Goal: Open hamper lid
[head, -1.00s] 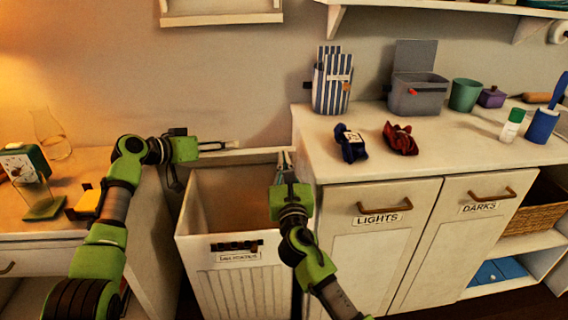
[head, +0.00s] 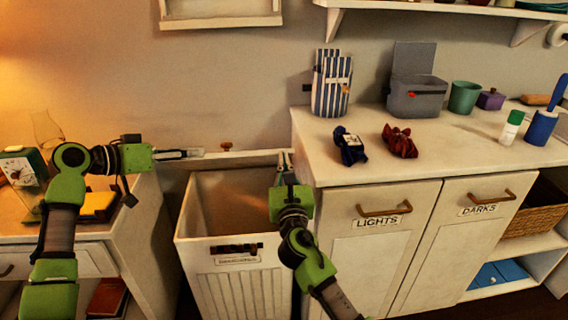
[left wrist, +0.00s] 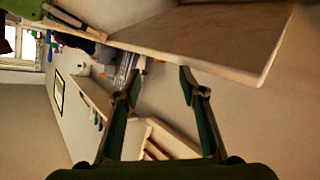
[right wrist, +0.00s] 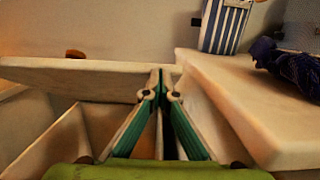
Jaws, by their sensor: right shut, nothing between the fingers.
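The white hamper (head: 240,287) stands between the nightstand and the cabinet, its top open and its inside visible. Its lid (head: 240,159) stands raised along the back by the wall, seen nearly edge-on. A brown knob (head: 226,146) shows just above the lid's edge; it also shows in the right wrist view (right wrist: 75,53). My left gripper (head: 203,153) is open and empty, left of the knob and apart from it. Its spread fingers show in the left wrist view (left wrist: 158,80). My right gripper (head: 284,158) is shut and empty at the hamper's back right corner, close to the lid's right end.
The cabinet (head: 372,250) with LIGHTS and DARKS doors stands close on the right. On it are a striped bag (head: 331,85), a grey box (head: 417,97) and dark cloths (head: 400,141). The nightstand (head: 140,225) on the left holds a clock (head: 22,168) and a yellow item (head: 98,204).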

